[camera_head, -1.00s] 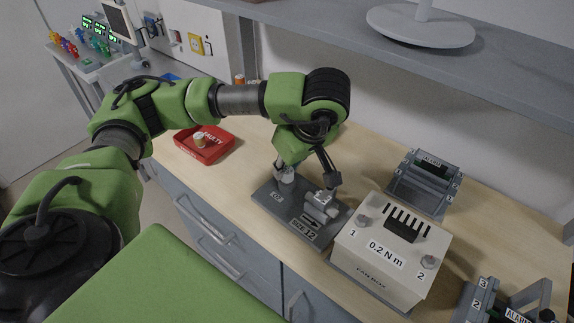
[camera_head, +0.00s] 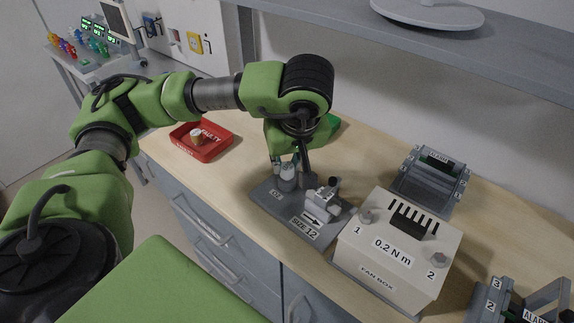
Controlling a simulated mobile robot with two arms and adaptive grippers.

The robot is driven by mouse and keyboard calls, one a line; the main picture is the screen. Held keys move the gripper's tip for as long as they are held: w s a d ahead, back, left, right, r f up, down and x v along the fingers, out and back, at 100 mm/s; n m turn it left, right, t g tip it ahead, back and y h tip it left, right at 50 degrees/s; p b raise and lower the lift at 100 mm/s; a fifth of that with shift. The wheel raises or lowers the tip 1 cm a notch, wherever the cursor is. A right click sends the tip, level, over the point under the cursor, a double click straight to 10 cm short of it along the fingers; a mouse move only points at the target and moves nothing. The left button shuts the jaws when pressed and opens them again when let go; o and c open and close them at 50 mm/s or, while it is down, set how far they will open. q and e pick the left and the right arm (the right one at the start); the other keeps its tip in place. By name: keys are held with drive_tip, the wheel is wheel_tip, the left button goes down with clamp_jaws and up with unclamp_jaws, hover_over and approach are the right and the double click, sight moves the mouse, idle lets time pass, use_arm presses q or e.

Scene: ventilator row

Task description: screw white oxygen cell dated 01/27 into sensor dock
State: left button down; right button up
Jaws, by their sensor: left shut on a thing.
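The sensor dock (camera_head: 268,205) is a dark grey plate on the bench, marked O2 and SIZE 12. A pale cylinder (camera_head: 287,183) stands upright at its O2 end. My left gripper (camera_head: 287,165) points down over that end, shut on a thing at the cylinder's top. I take this to be the white oxygen cell; its date cannot be read, and the fingers and wrist partly hide it. I cannot tell how deep it sits. Another small cell (camera_head: 197,136) with a tan top stands in the red FAULTY tray (camera_head: 214,152). My right gripper is not in view.
A light grey fitting (camera_head: 322,204) stands on the dock's right part. The beige fan box (camera_head: 390,247) stands close to its right. Grey alarm units (camera_head: 430,182) lie farther right. A shelf (camera_head: 350,42) overhangs the back. Bare bench lies between tray and dock.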

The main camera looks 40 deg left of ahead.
use_arm(q)
drive_tip(key=shift+f+m+t+b, duration=0.1)
drive_tip(key=shift+m+t+b, duration=0.2)
drive_tip(key=shift+m+b, duration=0.35)
drive_tip(key=shift+m, duration=0.35)
drive_tip(key=shift+b, duration=0.5)
drive_tip(key=shift+h, duration=0.3)
drive_tip(key=shift+m+b, duration=0.5)
drive_tip(key=shift+b, duration=0.05)
drive_tip(key=shift+m+t+b, duration=0.3)
drive_tip(key=shift+m+b, duration=0.1)
drive_tip(key=shift+m+h+b, duration=0.8)
drive_tip(key=shift+m+b, duration=0.45)
drive_tip(key=shift+m, duration=0.45)
drive_tip(key=shift+m+t, duration=0.3)
drive_tip(key=shift+m, duration=0.1)
